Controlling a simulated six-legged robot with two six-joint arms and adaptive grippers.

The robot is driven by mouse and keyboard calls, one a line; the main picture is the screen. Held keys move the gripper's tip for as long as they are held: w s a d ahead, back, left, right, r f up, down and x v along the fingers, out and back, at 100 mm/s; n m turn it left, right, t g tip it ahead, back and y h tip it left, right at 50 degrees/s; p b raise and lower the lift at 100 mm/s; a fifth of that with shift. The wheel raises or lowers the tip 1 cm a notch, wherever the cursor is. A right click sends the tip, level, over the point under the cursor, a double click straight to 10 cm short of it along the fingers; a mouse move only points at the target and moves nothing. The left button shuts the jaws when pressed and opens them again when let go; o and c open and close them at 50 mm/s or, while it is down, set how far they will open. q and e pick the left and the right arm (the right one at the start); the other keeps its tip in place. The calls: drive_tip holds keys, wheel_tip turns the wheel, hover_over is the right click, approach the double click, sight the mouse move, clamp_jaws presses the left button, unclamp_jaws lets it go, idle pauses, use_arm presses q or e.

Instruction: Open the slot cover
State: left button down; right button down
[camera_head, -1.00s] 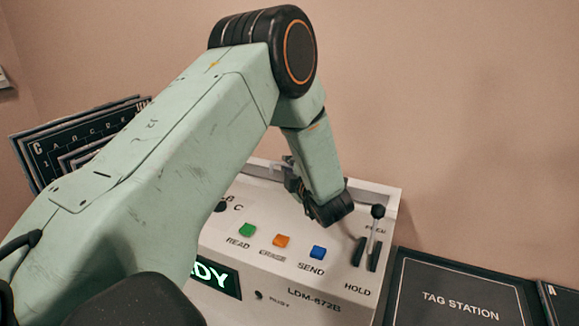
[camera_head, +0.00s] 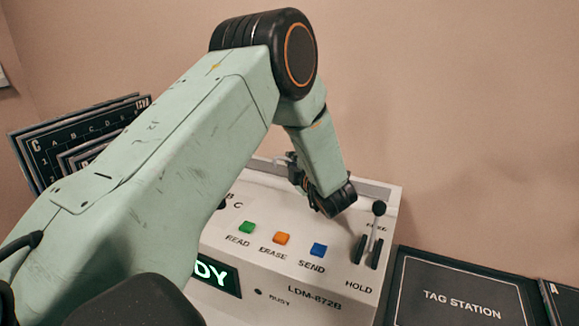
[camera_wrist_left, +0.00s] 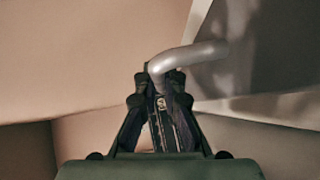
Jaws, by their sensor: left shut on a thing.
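The machine (camera_head: 300,292) is a light-grey console with its back edge near the wall. My left arm reaches over it, and my left gripper (camera_head: 294,172) is at the console's back edge, partly hidden by my wrist. In the left wrist view my left gripper (camera_wrist_left: 160,78) is shut on a bent, smooth grey handle (camera_wrist_left: 192,54). The handle runs off to the right toward a grey panel. The slot cover itself cannot be made out clearly; my arm hides part of the console's top. My right gripper is not in view.
The console has green (camera_head: 246,228), orange (camera_head: 281,238) and blue (camera_head: 318,249) buttons. A black-knobbed lever (camera_head: 378,209) stands near its right side. A dark TAG STATION board (camera_head: 460,285) lies to the right. Dark lettered panels (camera_head: 75,140) stand at left.

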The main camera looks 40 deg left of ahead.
use_arm(q)
drive_tip(key=shift+w+a+f, duration=0.1)
drive_tip(key=shift+w, duration=0.5)
drive_tip(key=c, duration=1.7)
unclamp_jaws()
drive_tip(key=shift+c, duration=0.2)
